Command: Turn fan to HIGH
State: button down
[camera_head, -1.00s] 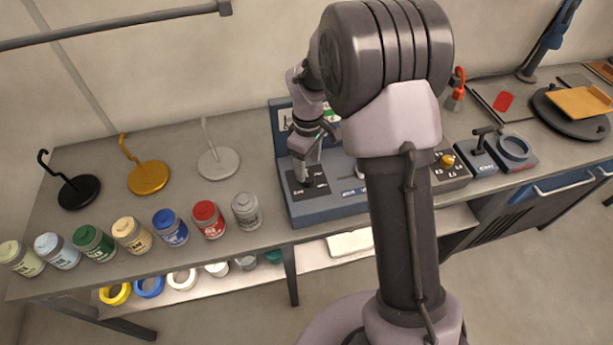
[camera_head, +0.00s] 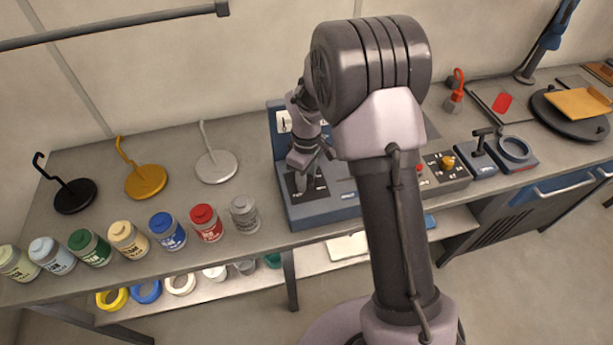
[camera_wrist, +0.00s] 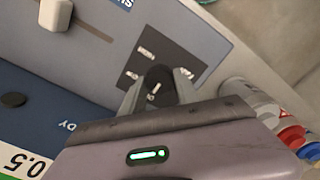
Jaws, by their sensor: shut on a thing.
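The fan control is a dark rotary knob (camera_wrist: 159,77) on a black label plate (camera_wrist: 189,64) in the wrist view. It carries a small pale mark. Small white words surround it, but I cannot read which setting the knob points to. My gripper (camera_wrist: 157,91) has one finger on each side of the knob and is shut on it. In the head view my gripper (camera_head: 306,181) is down at the same black plate (camera_head: 318,191), on the left part of the blue-grey control panel (camera_head: 335,212). There the knob is mostly hidden by the gripper.
A pale slider handle (camera_wrist: 57,14) sits on the panel in the wrist view. My arm hides the panel's right part.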

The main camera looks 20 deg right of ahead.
jog(key=m+b, duration=0.1)
jog(key=m, duration=0.4)
jog(key=shift+m, duration=0.4)
jog(key=m+b, duration=0.1)
jog(key=m, duration=0.5)
jog(key=shift+b, duration=0.3)
jog(key=m+b, duration=0.2)
jog(key=m, duration=0.4)
jog(key=shift+m, duration=0.3)
jog(key=m+b, duration=0.1)
jog(key=m, duration=0.4)
jog(key=shift+b, duration=0.3)
jog(key=shift+m, duration=0.4)
jog(key=c, duration=0.9)
grip_release()
